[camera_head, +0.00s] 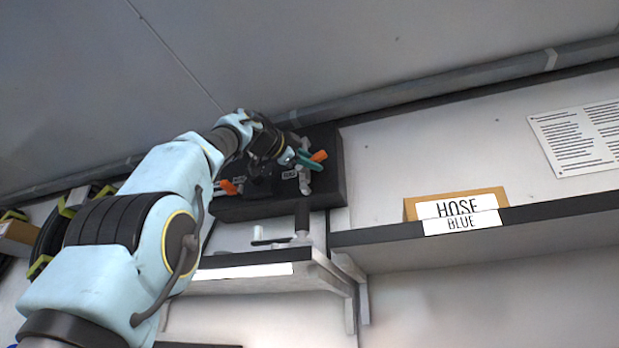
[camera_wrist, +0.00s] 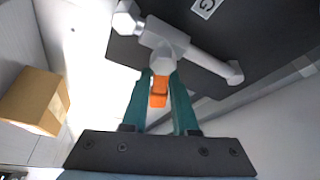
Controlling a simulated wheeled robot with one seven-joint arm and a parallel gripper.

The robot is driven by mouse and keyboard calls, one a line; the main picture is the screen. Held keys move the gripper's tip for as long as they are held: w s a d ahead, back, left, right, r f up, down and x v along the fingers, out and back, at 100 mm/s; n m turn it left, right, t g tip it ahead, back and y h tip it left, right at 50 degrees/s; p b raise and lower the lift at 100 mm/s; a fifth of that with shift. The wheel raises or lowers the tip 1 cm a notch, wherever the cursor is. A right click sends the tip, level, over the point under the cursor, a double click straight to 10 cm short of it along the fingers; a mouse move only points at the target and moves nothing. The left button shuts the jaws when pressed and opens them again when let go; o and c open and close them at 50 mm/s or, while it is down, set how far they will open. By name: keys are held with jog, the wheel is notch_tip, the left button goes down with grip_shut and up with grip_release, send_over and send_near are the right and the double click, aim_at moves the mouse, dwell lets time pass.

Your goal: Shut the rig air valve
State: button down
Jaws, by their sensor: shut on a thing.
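A grey pipe valve (camera_wrist: 165,42) with an orange lever (camera_wrist: 158,92) is mounted on a dark panel. In the wrist view the lever sits between the two teal fingers of my gripper (camera_wrist: 158,82), which is shut on it. In the head view my gripper (camera_head: 304,161) is at the right part of the panel (camera_head: 333,180), and the orange lever (camera_head: 319,156) sticks out beside the fingers. A label (camera_wrist: 206,6) near the valve shows only a letter like G in the wrist view. My arm and wrist hide part of the panel.
A second orange lever (camera_head: 228,187) is at the panel's left. Below is a small shelf (camera_head: 240,272) with a grey fitting (camera_head: 300,222). At right, a longer shelf (camera_head: 550,212) holds a cardboard box (camera_head: 455,200) labelled HOSE. A pipe (camera_head: 440,80) runs above.

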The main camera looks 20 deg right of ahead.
jog(key=shift+s+d+f+m+g+y+p, duration=0.1)
jog(key=shift+f+m+g+y+p, duration=0.25)
jog(key=shift+m, duration=0.8)
jog(key=shift+f+m+g+y+p, duration=0.25)
jog(key=shift+f+m+y+p, duration=0.15)
jog(key=shift+m, duration=0.75)
jog(key=c, duration=0.8)
grip_release()
jog(key=b+v, duration=0.3)
jog(key=v, duration=0.7)
jog(key=shift+s+a, duration=0.2)
jog(key=shift+a, duration=0.15)
